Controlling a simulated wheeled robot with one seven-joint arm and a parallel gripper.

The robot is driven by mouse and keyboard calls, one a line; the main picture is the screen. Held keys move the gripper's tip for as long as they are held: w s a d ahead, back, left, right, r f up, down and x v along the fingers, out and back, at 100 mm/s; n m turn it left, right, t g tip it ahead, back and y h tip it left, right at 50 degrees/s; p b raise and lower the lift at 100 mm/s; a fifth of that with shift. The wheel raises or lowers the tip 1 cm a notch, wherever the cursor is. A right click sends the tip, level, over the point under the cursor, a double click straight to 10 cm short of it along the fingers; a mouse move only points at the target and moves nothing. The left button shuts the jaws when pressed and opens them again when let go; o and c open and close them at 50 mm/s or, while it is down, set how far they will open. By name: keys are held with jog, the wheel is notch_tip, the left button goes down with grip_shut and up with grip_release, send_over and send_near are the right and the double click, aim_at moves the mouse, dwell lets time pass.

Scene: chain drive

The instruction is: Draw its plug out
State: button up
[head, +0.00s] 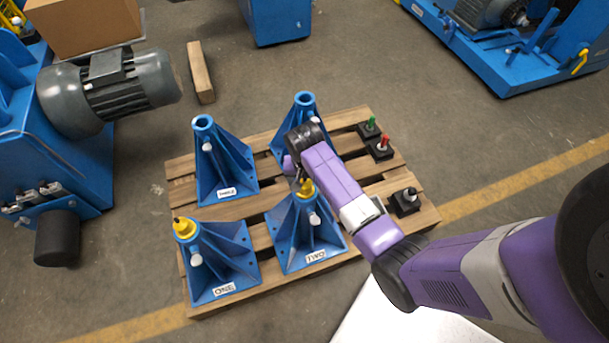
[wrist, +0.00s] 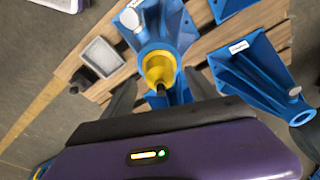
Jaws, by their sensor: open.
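A yellow plug (head: 305,188) with a dark stem sits in the top of the blue stand labelled TWO (head: 303,240). Another yellow plug (head: 185,228) sits in the top of the stand labelled ONE (head: 222,268). My gripper (head: 298,180) is over stand TWO, partly hidden behind my own arm. In the wrist view my gripper (wrist: 160,88) is open, with one dark finger on each side of the stem of the yellow plug (wrist: 158,67). I cannot tell whether the fingers touch it.
Two more blue stands, one at the left (head: 218,165) and one at the back (head: 304,105), have open tops. They share the wooden pallet (head: 190,168) with black blocks bearing green (head: 370,128), red (head: 382,148) and grey (head: 406,201) tops. A motor (head: 110,92) stands left.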

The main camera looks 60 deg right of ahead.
jog(key=shift+w+d+f, duration=0.1)
jog(key=shift+d+f, duration=0.05)
jog(key=shift+f, duration=1.35)
grip_shut()
jog(key=shift+r+p, duration=4.35)
jog(key=shift+r, duration=0.2)
